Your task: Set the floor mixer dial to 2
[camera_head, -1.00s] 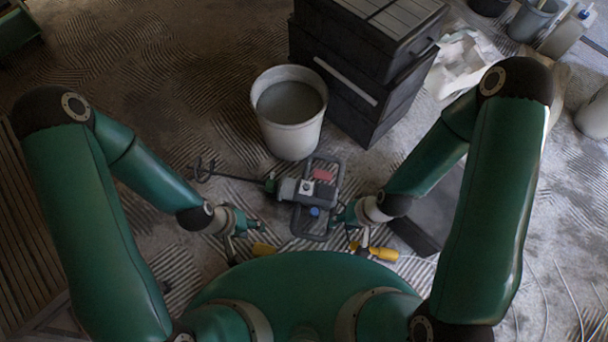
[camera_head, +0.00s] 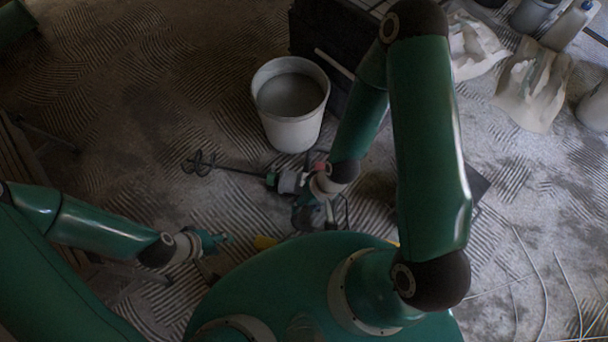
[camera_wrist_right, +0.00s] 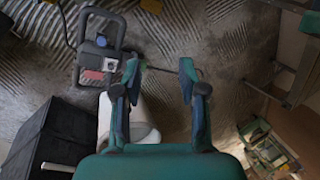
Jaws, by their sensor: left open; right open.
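The floor mixer (camera_head: 287,181) lies on the ridged floor, its paddle shaft pointing left. My right arm hides much of its body in the head view. In the right wrist view the mixer (camera_wrist_right: 84,52) shows its handle frame, a blue round part (camera_wrist_right: 101,41), a red patch (camera_wrist_right: 92,75) and a pale plate (camera_wrist_right: 110,65). Dial markings are too small to read. My right gripper (camera_wrist_right: 160,68) is open and empty, above the shaft side of the mixer; the body is left of its fingers. My left gripper (camera_head: 222,240) is open, left of the mixer and apart from it.
A pale bucket (camera_head: 291,131) of grey material stands behind the mixer. Black stacked boxes (camera_head: 312,45) stand behind it to the right. White cables (camera_head: 545,275) lie at right. Floor at left is largely clear.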

